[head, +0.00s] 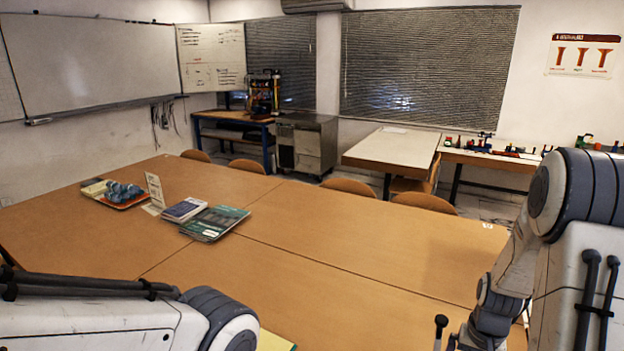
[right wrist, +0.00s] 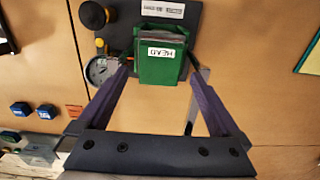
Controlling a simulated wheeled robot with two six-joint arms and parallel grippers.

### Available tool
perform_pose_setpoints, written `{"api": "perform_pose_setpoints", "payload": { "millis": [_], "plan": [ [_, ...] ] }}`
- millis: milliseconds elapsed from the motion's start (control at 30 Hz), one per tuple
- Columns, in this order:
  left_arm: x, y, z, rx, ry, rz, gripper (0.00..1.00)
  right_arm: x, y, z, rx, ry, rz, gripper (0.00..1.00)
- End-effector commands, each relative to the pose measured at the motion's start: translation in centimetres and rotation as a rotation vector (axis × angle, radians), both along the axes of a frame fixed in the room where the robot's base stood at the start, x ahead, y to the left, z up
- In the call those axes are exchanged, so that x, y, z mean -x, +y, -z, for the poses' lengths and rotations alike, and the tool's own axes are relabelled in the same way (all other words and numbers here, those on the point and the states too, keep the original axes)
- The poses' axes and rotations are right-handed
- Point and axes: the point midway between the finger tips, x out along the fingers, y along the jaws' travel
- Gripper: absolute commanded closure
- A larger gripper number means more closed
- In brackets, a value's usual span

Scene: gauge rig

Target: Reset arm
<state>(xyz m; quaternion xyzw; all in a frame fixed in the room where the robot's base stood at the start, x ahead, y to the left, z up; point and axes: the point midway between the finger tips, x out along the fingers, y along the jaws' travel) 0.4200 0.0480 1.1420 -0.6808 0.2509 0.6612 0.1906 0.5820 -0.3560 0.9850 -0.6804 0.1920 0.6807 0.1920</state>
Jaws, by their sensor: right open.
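My right gripper (right wrist: 158,73) is open in the right wrist view, its two purple fingers spread. A green block labelled HEAD (right wrist: 160,68) lies between and just beyond the fingertips, on a dark plate (right wrist: 208,32). I cannot tell whether the fingers touch it. In the head view my right arm reaches down at the right edge and my left arm lies at the lower left. My left gripper is out of view.
Blue buttons (right wrist: 46,111) are on the left of the right wrist view. In the head view the wide wooden table (head: 330,240) is mostly clear. Books (head: 213,222) and a tray (head: 128,203) of blue parts are at its left. Chairs (head: 424,201) line the far side.

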Motion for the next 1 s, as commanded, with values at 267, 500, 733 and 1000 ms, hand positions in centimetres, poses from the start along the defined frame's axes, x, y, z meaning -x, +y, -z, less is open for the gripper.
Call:
{"api": "perform_pose_setpoints", "payload": {
  "millis": [267, 500, 733, 1000],
  "plan": [
    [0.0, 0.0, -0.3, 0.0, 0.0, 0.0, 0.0, 0.0, 0.0, 4.3, 0.0, 0.0, 0.0, 0.0],
    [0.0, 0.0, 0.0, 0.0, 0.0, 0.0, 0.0, -0.1, -0.1, 1.5, 0.003, -0.004, 0.0, 0.0],
    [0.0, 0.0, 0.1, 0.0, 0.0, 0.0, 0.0, 0.0, 0.0, 0.8, 0.001, -0.001, 0.0, 0.0],
    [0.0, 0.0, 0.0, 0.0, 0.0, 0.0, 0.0, 0.0, 0.0, 0.9, 0.0, 0.0, 0.0, 0.0]
  ]
}}
